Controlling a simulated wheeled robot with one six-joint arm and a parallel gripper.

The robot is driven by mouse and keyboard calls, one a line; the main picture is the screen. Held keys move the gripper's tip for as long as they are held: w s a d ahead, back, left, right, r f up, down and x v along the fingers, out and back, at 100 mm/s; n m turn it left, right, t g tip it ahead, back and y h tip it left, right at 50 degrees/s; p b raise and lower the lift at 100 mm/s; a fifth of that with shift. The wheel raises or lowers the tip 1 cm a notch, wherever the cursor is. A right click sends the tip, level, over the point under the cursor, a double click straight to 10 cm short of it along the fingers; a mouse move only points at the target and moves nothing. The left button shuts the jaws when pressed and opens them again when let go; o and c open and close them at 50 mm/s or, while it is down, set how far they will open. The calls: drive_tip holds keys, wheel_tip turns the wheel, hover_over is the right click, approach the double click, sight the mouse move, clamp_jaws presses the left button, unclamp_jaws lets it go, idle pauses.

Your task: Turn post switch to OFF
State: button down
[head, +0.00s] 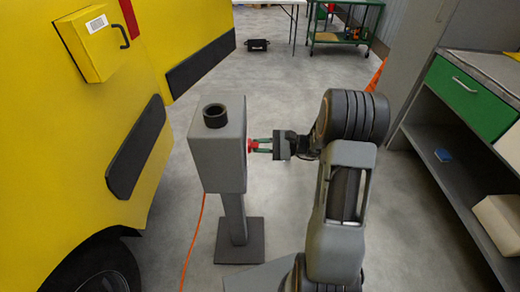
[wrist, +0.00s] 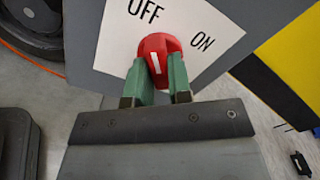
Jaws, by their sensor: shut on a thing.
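The post switch is a red knob (wrist: 160,45) on a white plate (wrist: 115,45) marked OFF at the top and ON at the right. A white line on the knob runs up the picture, its upper end nearer the OFF word. My gripper (wrist: 163,72) is shut on the knob, one green finger on each side. In the head view the knob (head: 250,146) sits on the right side of the grey post box (head: 217,150), with my gripper (head: 261,146) reaching it from the right. The fingers hide part of the knob's sides.
A yellow vehicle (head: 60,130) stands close at the left of the post. An orange cable (head: 193,240) lies by the post base (head: 240,253). A grey shelf bench with a green drawer (head: 470,98) is at the right. Floor behind the post is open.

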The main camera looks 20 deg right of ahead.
drive_tip(key=shift+n+b, duration=0.35)
drive_tip(key=shift+n, duration=0.35)
drive_tip(key=c, duration=1)
unclamp_jaws()
drive_tip(key=shift+c, duration=0.2)
drive_tip(key=p+v, duration=0.1)
drive_tip(key=v, duration=1.3)
drive_tip(key=shift+a, duration=0.1)
